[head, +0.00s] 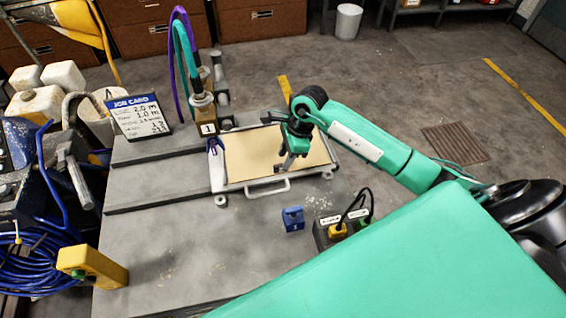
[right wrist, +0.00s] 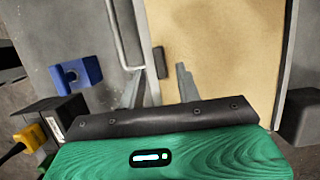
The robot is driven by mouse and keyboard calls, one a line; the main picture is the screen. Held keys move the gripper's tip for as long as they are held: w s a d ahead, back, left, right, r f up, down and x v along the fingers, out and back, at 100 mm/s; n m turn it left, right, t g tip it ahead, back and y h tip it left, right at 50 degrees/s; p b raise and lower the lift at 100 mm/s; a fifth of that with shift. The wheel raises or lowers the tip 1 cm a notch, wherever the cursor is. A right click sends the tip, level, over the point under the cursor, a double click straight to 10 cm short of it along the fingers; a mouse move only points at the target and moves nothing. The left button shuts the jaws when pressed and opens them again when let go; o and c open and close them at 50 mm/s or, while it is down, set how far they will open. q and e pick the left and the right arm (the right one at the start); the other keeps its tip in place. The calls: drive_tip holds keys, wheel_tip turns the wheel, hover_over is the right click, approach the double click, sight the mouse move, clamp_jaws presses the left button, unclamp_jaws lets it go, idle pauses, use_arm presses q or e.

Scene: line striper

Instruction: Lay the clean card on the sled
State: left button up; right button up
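A flat sled (head: 230,187) with a pale metal frame and a front handle stands on the grey table. A plain tan card (head: 245,160) lies inside its frame; it also shows in the right wrist view (right wrist: 220,45). I see no second card. My right gripper (head: 288,165) is over the card's right front part and hides some of it. In the right wrist view my right gripper (right wrist: 160,85) is open, its fingers apart near the card's edge, with a small dark tab (right wrist: 161,62) just beyond them. I cannot tell whether they touch it. My left gripper is not in view.
A spray head block (head: 205,115) with hoses stands behind the sled's left corner. A job card sign (head: 138,115) stands at the table's left. A blue block (head: 293,218) and a dark switch box (head: 327,235) sit in front of the sled. The table's left front is mostly clear.

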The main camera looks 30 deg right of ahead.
drive_tip(key=b+v, duration=0.2)
drive_tip(key=v, duration=0.6)
drive_tip(key=shift+r, duration=0.4)
drive_tip(key=shift+s+d, duration=0.1)
drive_tip(key=shift+d, duration=0.05)
